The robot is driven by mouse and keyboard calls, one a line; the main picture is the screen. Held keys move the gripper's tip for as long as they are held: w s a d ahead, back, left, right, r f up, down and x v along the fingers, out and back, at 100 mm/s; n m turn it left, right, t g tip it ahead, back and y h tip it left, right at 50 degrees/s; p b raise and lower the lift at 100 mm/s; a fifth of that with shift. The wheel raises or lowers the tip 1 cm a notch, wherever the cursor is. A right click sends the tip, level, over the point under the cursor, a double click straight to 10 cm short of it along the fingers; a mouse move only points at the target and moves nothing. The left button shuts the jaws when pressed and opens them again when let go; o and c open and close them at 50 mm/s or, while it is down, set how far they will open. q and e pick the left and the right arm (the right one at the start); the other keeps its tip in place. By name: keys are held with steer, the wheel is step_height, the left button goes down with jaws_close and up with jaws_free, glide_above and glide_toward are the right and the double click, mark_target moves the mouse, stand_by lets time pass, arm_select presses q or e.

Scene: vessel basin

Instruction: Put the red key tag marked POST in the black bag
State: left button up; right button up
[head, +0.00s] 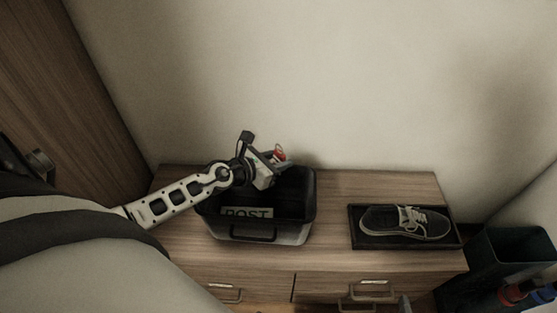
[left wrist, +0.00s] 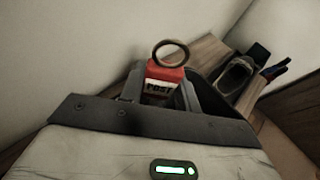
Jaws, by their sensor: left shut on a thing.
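The red key tag (left wrist: 166,73), with a white label reading POST and a metal ring, is between the fingers of my left gripper (left wrist: 162,92) in the left wrist view. In the head view my left gripper (head: 277,160) is shut on the tag (head: 279,152), which shows as a small red spot.
The container stands on a wooden cabinet (head: 335,262) with drawers. To its right a shoe (head: 405,222) sits in a black tray (head: 362,241). A dark bin (head: 512,243) with red and blue items stands at the far right. The wall is close behind.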

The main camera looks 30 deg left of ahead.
arm_select(q)
steer(key=shift+f+b, duration=0.45)
steer(key=shift+f, duration=0.2)
steer(key=o, duration=1)
steer(key=shift+r, duration=0.1)
steer(key=shift+c, duration=0.2)
steer(key=shift+r, duration=0.1)
